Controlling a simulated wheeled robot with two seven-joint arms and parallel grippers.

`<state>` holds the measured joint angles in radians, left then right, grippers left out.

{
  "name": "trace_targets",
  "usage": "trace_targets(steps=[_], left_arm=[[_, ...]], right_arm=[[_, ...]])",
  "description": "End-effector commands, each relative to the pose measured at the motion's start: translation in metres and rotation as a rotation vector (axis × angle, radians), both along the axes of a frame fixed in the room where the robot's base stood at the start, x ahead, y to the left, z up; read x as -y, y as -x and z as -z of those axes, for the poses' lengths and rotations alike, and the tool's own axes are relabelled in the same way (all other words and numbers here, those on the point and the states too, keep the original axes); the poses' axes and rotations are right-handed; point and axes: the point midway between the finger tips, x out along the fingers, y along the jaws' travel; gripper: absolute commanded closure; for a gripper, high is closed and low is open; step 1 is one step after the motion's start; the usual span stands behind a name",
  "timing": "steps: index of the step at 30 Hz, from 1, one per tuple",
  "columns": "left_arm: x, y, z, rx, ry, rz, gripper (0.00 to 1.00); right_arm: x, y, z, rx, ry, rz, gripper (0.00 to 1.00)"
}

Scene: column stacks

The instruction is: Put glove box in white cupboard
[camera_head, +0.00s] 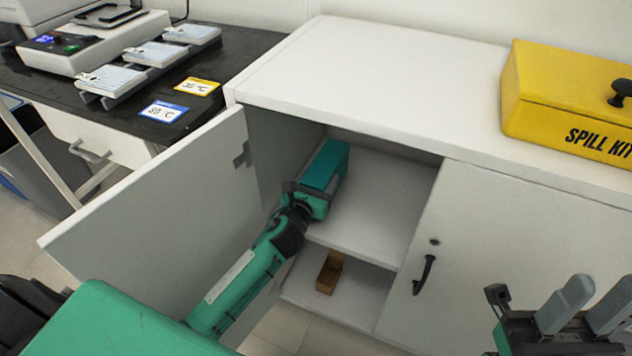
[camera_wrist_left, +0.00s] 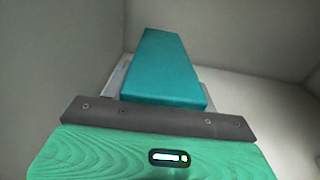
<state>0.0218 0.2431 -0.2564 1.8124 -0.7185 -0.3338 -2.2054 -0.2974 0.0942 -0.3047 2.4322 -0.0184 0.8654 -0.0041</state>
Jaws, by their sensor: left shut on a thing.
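The glove box, a teal box (camera_head: 325,166), is inside the white cupboard, above its upper shelf and near the left inner wall. I cannot tell whether it touches the shelf. My left gripper (camera_head: 312,190) reaches in through the open left door and is shut on the box. In the left wrist view the box (camera_wrist_left: 168,68) stretches ahead from the gripper, with a grey finger partly showing beside it. The white cupboard (camera_head: 400,80) has its left door (camera_head: 170,200) swung wide open and its right door shut. My right gripper (camera_head: 590,305) is open and empty at lower right.
A small brown box (camera_head: 330,272) sits on the cupboard's lower shelf. A yellow spill kit box (camera_head: 565,100) stands on the cupboard top. A black bench (camera_head: 235,45) with devices and labels is at left. The upper shelf (camera_head: 375,205) has free room at right.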

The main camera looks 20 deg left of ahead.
Motion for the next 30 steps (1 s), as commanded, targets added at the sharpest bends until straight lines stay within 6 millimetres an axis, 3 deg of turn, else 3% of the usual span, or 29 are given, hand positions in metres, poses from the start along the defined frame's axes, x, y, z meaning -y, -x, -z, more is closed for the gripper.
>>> trace_targets(steps=[13, 14, 16, 27, 30], left_arm=[[0.0011, 0.0002, 0.0032, 0.002, 0.001, 0.001, 0.78], [0.0010, 0.0004, 0.0033, 0.000, 0.001, 0.000, 0.36], [0.0009, 0.0004, 0.0031, 0.000, 0.001, 0.000, 0.22], [0.0008, 0.0004, -0.0021, 0.001, 0.000, 0.000, 0.20], [0.0005, 0.0094, 0.0003, -0.001, 0.001, 0.000, 0.20]], right_arm=[[0.0008, 0.0020, -0.0016, 0.021, -0.003, 0.001, 0.64], [0.0008, 0.0021, -0.0025, 0.021, -0.003, 0.001, 0.64], [0.0007, 0.0020, -0.0024, 0.020, -0.003, 0.001, 0.64], [0.0007, 0.0021, -0.0055, 0.020, -0.003, 0.000, 0.64], [0.0007, 0.0025, -0.0050, 0.017, -0.003, 0.000, 0.64]])
